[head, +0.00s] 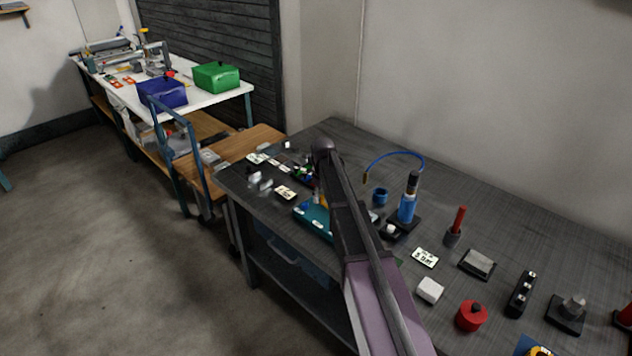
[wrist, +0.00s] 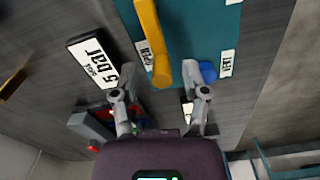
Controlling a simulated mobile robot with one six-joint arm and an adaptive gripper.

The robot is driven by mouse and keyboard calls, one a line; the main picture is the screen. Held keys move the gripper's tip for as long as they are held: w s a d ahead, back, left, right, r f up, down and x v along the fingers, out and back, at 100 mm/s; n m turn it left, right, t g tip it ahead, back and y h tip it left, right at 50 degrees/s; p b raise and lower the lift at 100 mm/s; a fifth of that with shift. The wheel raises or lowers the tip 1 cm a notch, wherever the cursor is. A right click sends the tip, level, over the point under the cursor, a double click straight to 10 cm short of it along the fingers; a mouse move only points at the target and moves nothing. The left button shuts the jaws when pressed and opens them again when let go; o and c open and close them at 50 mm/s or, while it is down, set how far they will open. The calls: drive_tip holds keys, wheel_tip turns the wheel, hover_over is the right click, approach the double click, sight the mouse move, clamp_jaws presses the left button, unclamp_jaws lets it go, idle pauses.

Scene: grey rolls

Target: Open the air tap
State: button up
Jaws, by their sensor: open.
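A yellow lever (wrist: 150,35), which looks like the tap's handle, lies over a teal board (wrist: 195,30) in the wrist view. Its rounded end reaches down to the gap between my fingertips. My gripper (wrist: 160,72) is open, with one finger on each side of that end; I cannot tell whether either touches it. A blue round part (wrist: 208,72) is beside the right fingertip. White labels (wrist: 227,63) are on the board. In the head view the teal board (head: 312,217) is partly hidden by my arm, and my gripper is not clearly visible.
A "5 bar" sign (wrist: 93,58) lies left of the board. In the head view, a blue cylinder (head: 407,208) with a blue hose (head: 400,153) stands to the right. A red pot (head: 471,316) and a white block (head: 430,290) are nearer. The bench's back is clear.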

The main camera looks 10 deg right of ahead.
drive_tip(key=shift+s, duration=0.1)
drive_tip(key=s+r+m+p, duration=0.1)
drive_tip(key=s+m, duration=0.1)
drive_tip(key=s, duration=1.3)
drive_tip(key=s+r+m+p, duration=0.2)
drive_tip(key=s, duration=1.2)
drive_tip(key=shift+s+a+r+m+p, duration=0.3)
drive_tip(key=shift+s+m, duration=0.1)
